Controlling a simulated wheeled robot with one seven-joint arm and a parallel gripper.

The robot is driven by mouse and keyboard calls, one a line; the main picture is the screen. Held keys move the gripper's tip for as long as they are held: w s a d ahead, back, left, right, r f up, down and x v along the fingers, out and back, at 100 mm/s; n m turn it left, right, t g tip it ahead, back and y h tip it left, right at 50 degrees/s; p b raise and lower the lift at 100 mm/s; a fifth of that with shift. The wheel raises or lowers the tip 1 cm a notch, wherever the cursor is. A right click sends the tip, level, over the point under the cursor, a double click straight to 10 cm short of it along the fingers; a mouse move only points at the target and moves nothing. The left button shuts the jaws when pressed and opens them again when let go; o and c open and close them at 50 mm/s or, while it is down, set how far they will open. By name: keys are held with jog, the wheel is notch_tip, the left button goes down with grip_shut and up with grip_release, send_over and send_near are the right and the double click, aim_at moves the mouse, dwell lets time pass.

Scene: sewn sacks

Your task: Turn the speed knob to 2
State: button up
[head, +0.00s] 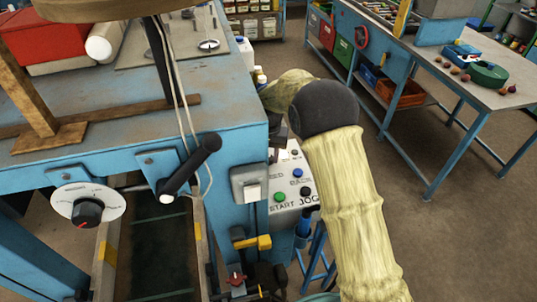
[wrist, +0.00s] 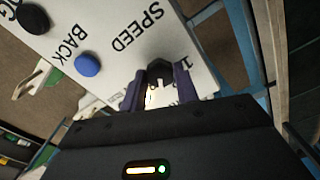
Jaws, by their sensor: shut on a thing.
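The speed knob (wrist: 159,70) is small and dark, on a white panel (wrist: 115,25) beside the printed word SPEED. In the wrist view my gripper (wrist: 159,84) has its two purple fingers on either side of the knob, shut on it. A printed mark that looks like a 1 shows just right of the fingers. The knob's pointer and the 2 cannot be made out.
A blue button (wrist: 88,65) marked BACK sits near the knob. A blue machine (head: 225,110) stands left of the panel, with a crank handle (head: 190,165) and a round white dial (head: 70,198). A blue workbench (head: 420,90) stands at right; open floor lies between.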

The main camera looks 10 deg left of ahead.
jog(key=n, duration=0.6)
jog(key=shift+w+r, duration=0.1)
jog(key=shift+r, duration=0.05)
dwell(0.4)
jog(key=o, duration=1)
jog(key=shift+c, duration=0.2)
notch_tip(320, 180, up, 12)
jog(key=b, duration=0.2)
jog(key=shift+b, duration=0.35)
